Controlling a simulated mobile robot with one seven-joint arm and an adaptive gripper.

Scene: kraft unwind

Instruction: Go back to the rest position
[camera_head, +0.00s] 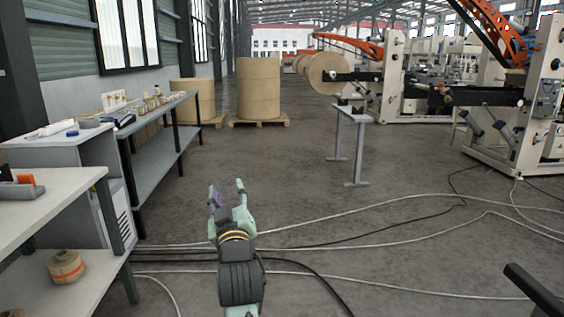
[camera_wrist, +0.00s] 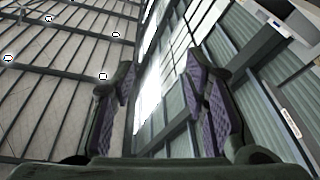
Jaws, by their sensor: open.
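My gripper (camera_head: 227,192) is in the lower middle of the head view, raised over the factory floor with its fingers pointing away from me. The two fingers are apart and nothing is between them. In the wrist view my gripper (camera_wrist: 160,88) shows its two dark fingers with purple ridged pads, spread open.
A white workbench (camera_head: 65,195) stands close on the left, with a tape roll (camera_head: 66,266) on its lower shelf. A grey shelf table (camera_head: 162,112) runs behind it. Cables (camera_head: 330,217) cross the floor. Large paper rolls (camera_head: 258,88) and a small stand (camera_head: 353,120) are farther back.

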